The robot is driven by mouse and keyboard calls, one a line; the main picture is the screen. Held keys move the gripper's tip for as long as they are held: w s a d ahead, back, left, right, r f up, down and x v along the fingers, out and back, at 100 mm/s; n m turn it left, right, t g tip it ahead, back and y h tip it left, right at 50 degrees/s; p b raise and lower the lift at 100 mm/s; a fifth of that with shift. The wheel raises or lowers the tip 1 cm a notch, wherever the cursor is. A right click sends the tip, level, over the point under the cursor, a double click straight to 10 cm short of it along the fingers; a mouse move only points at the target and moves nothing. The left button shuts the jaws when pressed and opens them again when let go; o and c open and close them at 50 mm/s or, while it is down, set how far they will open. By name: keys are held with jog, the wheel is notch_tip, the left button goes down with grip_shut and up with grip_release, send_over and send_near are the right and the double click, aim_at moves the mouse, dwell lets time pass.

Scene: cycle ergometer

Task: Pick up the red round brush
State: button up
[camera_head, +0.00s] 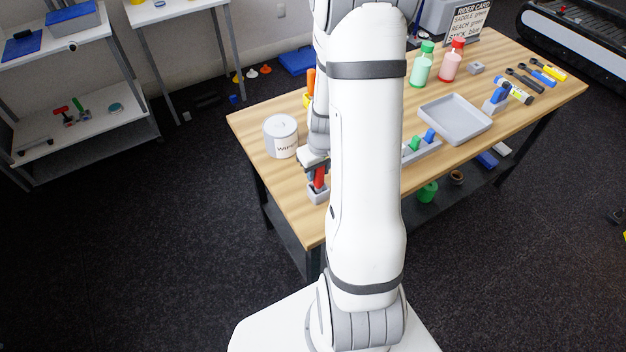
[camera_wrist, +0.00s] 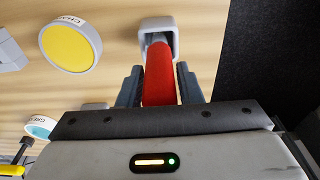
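The red round brush (camera_head: 320,177) stands upright in a small grey square holder (camera_head: 317,194) near the left front edge of the wooden table. My gripper (camera_head: 318,163) is over it, partly hidden by my arm in the head view. In the wrist view the red brush (camera_wrist: 159,82) fills the gap between the two dark fingers (camera_wrist: 160,88), which look closed against its sides. Its far end is at the opening of the grey holder (camera_wrist: 158,27). The brush's near end is hidden by my gripper's body.
A white wipes tub (camera_head: 281,137) stands left of my gripper. A grey tray (camera_head: 456,119), green bottle (camera_head: 421,68) and red bottle (camera_head: 451,65) are further right. A yellow-topped round container (camera_wrist: 70,45) shows in the wrist view. The table edge lies close to the holder.

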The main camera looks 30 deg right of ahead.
jog(key=c, duration=0.6)
jog(key=shift+r, duration=0.1)
